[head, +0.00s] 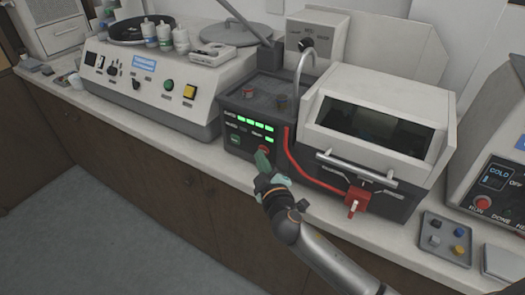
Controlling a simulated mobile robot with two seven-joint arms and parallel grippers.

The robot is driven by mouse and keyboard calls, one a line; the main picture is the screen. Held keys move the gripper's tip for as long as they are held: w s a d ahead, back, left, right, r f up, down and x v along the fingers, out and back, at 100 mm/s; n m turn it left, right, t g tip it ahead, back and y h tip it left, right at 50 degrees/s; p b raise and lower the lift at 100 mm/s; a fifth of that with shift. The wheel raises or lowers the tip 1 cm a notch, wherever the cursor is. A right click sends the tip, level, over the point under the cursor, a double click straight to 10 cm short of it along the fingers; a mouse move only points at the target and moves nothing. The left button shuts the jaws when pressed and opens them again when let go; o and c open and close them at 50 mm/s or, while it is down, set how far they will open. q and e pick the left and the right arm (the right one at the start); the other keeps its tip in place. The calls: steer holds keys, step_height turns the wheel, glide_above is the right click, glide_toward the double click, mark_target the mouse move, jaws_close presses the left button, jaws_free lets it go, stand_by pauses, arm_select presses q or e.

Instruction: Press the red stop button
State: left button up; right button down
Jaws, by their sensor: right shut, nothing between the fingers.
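The red stop button (264,149) is on the dark front panel of the mounting press (365,118), below the green lights. Its lower part is hidden by my gripper. My right gripper (262,158) is shut and empty, with its tips at or just in front of the red button. I cannot tell whether they touch it. A green button (236,139) sits to the left of the red one on the same panel. My left gripper is not in view.
A red hose (305,172) runs down the press front to a red valve (355,201), right of my gripper. A grinder-polisher (150,88) stands left. A grey tray (446,238) with small coloured pieces and another machine (495,175) stand right. The bench front edge is narrow.

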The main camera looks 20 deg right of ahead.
steer(key=shift+s+a, duration=0.45)
steer(key=shift+a, duration=0.1)
steer(key=s+a, duration=0.1)
steer(key=a, duration=0.1)
steer(key=s+a+b, duration=0.1)
steer(key=s+a, duration=0.1)
stand_by(0.4)
stand_by(0.6)
steer(key=s+d+f+m+g+y+p, duration=0.2)
steer(key=s+f+m+g+y+p, duration=0.2)
steer(key=s+f, duration=1.6)
steer(key=s+m+g, duration=0.2)
steer(key=s+g, duration=0.1)
steer(key=shift+s+m+g+p, duration=0.3)
steer(key=shift+g+p, duration=0.05)
steer(key=shift+g, duration=0.05)
